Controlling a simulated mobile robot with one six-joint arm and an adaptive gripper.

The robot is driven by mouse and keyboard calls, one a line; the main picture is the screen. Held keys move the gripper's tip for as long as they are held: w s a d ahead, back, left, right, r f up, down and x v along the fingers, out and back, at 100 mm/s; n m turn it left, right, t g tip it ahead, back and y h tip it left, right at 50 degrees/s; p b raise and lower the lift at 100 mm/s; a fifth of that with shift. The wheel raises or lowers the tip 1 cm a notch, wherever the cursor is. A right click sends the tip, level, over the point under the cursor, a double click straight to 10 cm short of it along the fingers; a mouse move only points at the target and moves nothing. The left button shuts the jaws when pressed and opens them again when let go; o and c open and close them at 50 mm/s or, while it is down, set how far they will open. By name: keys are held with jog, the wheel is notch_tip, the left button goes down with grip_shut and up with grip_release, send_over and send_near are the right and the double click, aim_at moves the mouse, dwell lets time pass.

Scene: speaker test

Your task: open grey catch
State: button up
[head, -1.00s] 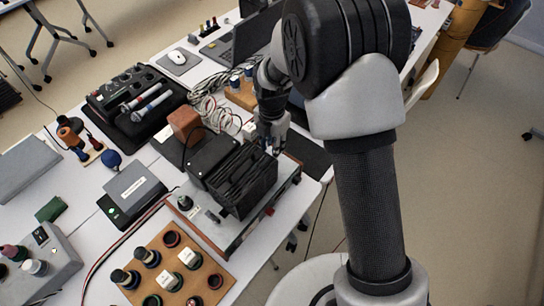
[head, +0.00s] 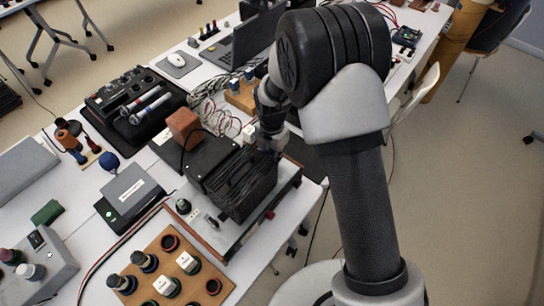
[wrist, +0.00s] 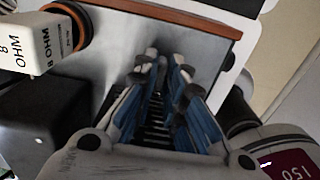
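My gripper (head: 274,143) is at the far right corner of a grey-topped test unit (head: 227,238) with wooden edges, close beside the black finned block on it. In the wrist view, my gripper (wrist: 166,66) has two fingers with blue pads and a narrow gap between them. Dark striped detail shows in the gap, and I see nothing clearly held. A pale panel with a wooden edge (wrist: 190,17) lies beyond the fingertips. I cannot pick out the grey catch for certain; the fingers may hide it.
The black finned block (head: 240,183) stands left of my gripper. A white 8 OHM block (wrist: 38,47) is at the wrist view's left. A dark red 150 label (wrist: 290,166) is at its lower right. A brown board with knobs (head: 196,291) lies in front.

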grip_shut()
jog(key=shift+m, duration=0.3)
jog(key=m+p, duration=0.1)
jog(key=m, duration=0.1)
jog(key=shift+m, duration=0.3)
jog(key=m, duration=0.5)
jog(key=shift+p, duration=0.4)
jog(key=m, duration=0.4)
jog(key=shift+m, duration=0.4)
jog(key=shift+m+p, duration=0.45)
jog(key=shift+m, duration=1.55)
